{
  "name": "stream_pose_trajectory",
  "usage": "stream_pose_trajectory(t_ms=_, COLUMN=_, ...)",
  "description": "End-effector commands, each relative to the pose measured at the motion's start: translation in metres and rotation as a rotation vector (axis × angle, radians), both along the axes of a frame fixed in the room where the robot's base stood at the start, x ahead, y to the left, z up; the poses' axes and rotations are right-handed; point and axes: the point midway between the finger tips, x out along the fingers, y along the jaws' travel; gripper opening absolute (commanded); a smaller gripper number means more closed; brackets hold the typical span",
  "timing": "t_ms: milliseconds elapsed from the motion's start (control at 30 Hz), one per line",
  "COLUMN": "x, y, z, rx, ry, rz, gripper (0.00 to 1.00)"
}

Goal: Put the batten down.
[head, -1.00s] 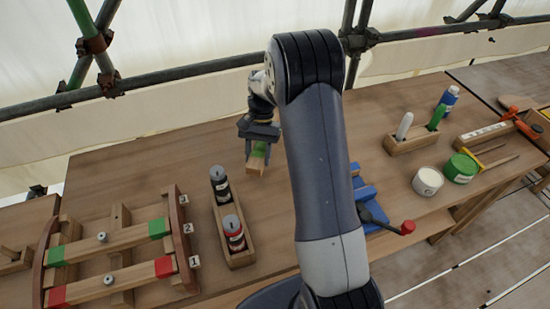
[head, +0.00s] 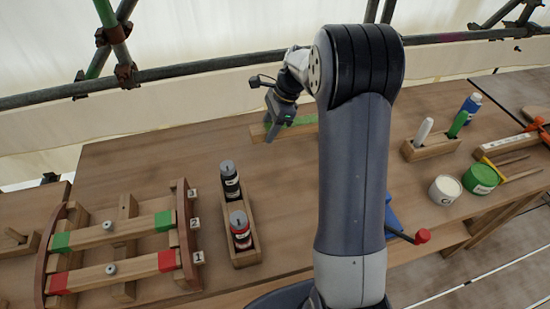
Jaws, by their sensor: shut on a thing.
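The wooden batten (head: 257,132) with a green patch (head: 304,121) lies crosswise in the picture near the table's back edge. My gripper (head: 277,132) points down and is shut on it, towards its visible left end. The batten's right part is hidden behind my arm. It is at or close to the table top; I cannot tell whether it touches. On the left, a rack (head: 184,228) with number tags 1, 2 and 3 holds a green-ended batten (head: 90,235) and a red-ended batten (head: 88,277).
A wooden caddy (head: 246,257) with two bottles stands right of the rack. Beyond my arm are a wooden holder (head: 436,150), a white tub (head: 445,190), a green tub (head: 481,179) and a blue tool with a red knob (head: 422,236). Bare table lies between caddy and back edge.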

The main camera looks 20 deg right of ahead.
Motion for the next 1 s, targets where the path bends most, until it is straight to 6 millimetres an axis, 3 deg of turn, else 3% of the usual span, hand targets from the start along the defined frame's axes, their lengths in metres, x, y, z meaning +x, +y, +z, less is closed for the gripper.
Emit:
stream_pose_trajectory(t_ms=100, x=-0.001, y=0.0, z=-0.034, rx=0.002, ry=0.006, rz=-0.001, gripper=0.09)
stream_pose_trajectory(t_ms=300, x=-0.001, y=0.0, z=-0.076, rx=0.001, ry=0.002, rz=0.002, gripper=0.09)
stream_pose_trajectory(t_ms=567, x=0.0, y=0.0, z=-0.097, rx=0.001, ry=0.0, rz=0.002, gripper=0.09)
stream_pose_trajectory(t_ms=800, x=0.0, y=0.0, z=-0.127, rx=0.0, ry=0.0, rz=0.002, gripper=0.09)
stream_pose_trajectory(t_ms=1000, x=0.0, y=0.0, z=-0.128, rx=0.0, ry=-0.002, rz=0.002, gripper=0.09)
